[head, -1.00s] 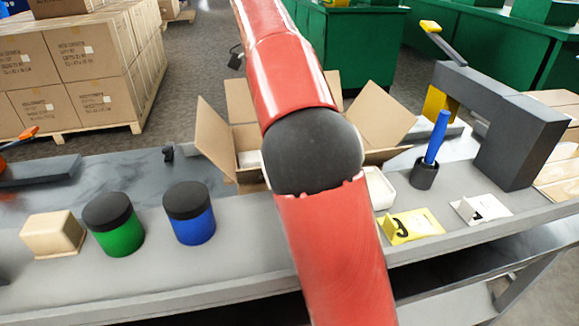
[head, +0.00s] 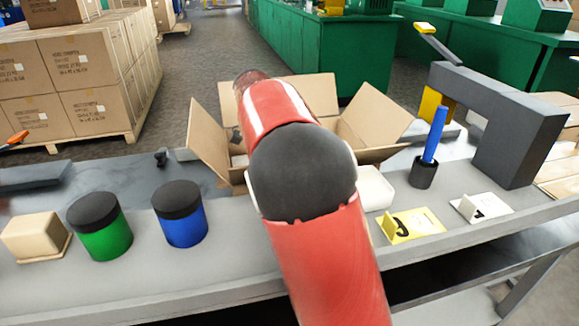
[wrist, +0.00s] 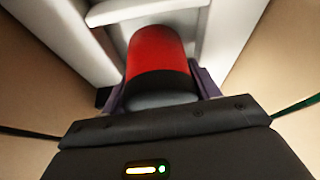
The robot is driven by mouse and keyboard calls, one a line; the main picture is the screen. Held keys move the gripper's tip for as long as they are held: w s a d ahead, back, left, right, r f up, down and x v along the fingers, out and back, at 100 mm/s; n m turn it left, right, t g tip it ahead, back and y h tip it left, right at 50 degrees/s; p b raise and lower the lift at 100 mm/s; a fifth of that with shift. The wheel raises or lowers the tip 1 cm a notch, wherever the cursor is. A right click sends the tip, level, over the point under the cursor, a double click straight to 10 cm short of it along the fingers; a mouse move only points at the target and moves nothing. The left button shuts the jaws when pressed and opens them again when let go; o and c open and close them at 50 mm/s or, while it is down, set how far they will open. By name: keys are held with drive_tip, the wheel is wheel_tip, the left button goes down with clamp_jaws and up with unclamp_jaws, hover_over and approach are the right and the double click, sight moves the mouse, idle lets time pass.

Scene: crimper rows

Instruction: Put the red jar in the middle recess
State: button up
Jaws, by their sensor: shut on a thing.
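The red jar (wrist: 157,52) has a black lid and shows in the wrist view. My gripper (wrist: 159,88) is shut on it, with one dark finger on each side near the lid. The jar's red end points away from the camera, between white walls of an insert (wrist: 232,30) inside the cardboard box. A white cross wall (wrist: 140,10) lies beyond the jar. I cannot tell which recess the jar is over or whether it touches the bottom. In the head view my arm hides the jar and gripper; the open box (head: 205,145) stands behind my arm.
A green jar (head: 103,235), a blue jar (head: 184,226) and a beige block (head: 33,236) stand left on the grey bench (head: 150,285). Box flaps (head: 372,112) rise around the opening.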

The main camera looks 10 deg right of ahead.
drive_tip(key=shift+f, duration=0.75)
drive_tip(key=o, duration=1.2)
drive_tip(key=shift+f, duration=0.2)
drive_tip(key=shift+c, duration=0.2)
drive_tip(key=shift+r, duration=0.3)
drive_tip(key=p+v, duration=0.1)
drive_tip(key=v, duration=1)
drive_tip(key=shift+a+r+p, duration=0.2)
drive_tip(key=shift+r+p, duration=0.1)
drive_tip(key=shift+r, duration=0.05)
